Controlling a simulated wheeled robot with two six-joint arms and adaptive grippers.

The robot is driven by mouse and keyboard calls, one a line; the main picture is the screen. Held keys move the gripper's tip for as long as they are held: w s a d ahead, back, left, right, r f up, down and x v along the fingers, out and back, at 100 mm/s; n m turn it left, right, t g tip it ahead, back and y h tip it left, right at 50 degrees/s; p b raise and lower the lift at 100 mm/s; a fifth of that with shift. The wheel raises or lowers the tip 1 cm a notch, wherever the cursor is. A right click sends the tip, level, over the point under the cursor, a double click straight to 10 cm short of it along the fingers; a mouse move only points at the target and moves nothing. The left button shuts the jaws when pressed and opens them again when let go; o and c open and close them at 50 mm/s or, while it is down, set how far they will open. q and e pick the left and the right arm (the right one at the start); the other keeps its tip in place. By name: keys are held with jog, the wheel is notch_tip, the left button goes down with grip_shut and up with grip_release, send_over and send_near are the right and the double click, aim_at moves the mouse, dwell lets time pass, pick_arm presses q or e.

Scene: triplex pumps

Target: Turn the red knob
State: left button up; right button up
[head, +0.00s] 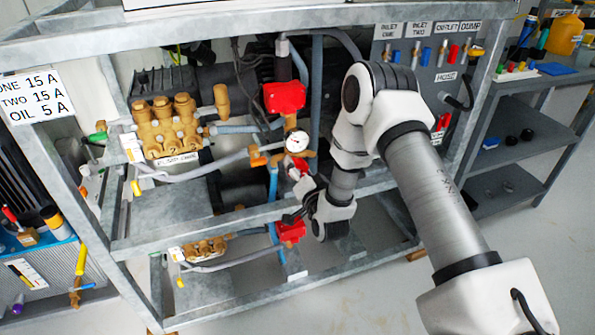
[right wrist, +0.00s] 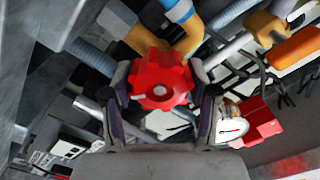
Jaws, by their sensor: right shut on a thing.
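The red knob (right wrist: 160,82) with a lobed rim fills the middle of the right wrist view. The fingers of my right gripper (right wrist: 160,88) stand on its left and right sides, shut on it. In the head view my right gripper (head: 302,190) is inside the metal frame, below the round gauge (head: 297,142). A small part of the red knob (head: 298,164) shows there, largely hidden by my gripper. My left gripper is not in view.
A red box (head: 285,97) sits above the gauge, and another red part (head: 291,231) is low on the lower pump. Brass pump heads (head: 167,126) and grey hoses are to the left. Frame rails (head: 200,234) run close below my gripper. A shelf (head: 525,140) stands at right.

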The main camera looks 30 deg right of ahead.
jog(key=shift+m, duration=0.6)
jog(key=o, duration=1.2)
jog(key=shift+c, duration=0.2)
jog(key=v, duration=1.2)
